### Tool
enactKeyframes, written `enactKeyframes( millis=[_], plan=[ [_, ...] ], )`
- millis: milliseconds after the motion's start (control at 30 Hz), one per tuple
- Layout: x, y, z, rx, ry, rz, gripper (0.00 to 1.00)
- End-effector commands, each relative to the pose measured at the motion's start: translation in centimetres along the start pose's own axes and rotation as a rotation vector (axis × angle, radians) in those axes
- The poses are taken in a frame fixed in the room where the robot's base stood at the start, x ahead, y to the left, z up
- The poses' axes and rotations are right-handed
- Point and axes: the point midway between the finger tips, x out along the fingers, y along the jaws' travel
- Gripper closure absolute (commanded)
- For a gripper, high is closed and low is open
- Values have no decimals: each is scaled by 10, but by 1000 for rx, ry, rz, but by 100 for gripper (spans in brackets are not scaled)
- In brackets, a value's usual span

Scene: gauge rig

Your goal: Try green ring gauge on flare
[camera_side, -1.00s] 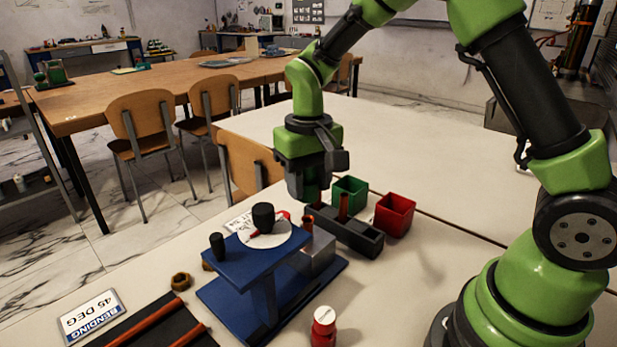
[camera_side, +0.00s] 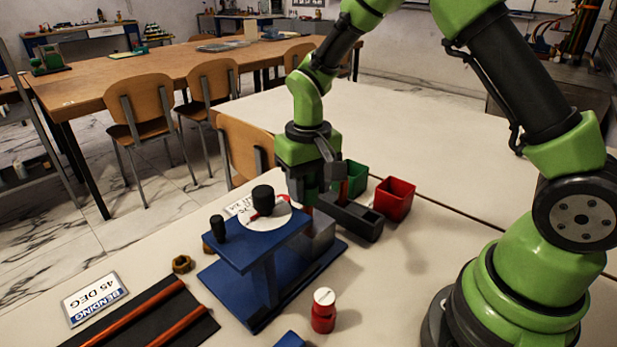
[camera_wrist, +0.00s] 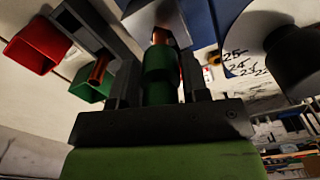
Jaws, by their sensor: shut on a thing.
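My gripper (camera_side: 309,196) is shut on the green ring gauge (camera_wrist: 160,78), which shows as a green cylinder between the fingers in the wrist view. A copper tube end, the flare (camera_wrist: 160,37), lines up with the gauge's far end. I cannot tell whether the gauge touches it or is around it. In the side view the gripper is right above the grey metal block (camera_side: 322,235), and the fingers largely hide the gauge and the flare. The block also shows in the wrist view (camera_wrist: 155,14).
A blue stand (camera_side: 245,248) with a white dial (camera_side: 275,218) and black knobs is close left of the gripper. A dark rack (camera_side: 352,218), a green bin (camera_side: 355,172) and a red bin (camera_side: 394,197) are to the right. A red bottle (camera_side: 323,315) stands in front.

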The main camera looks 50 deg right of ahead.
Motion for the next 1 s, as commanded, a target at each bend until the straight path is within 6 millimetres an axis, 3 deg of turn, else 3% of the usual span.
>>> enactKeyframes(
  millis=[1000],
  plan=[
    [9, 0, 0, -1, 0, 0, 84]
  ],
)
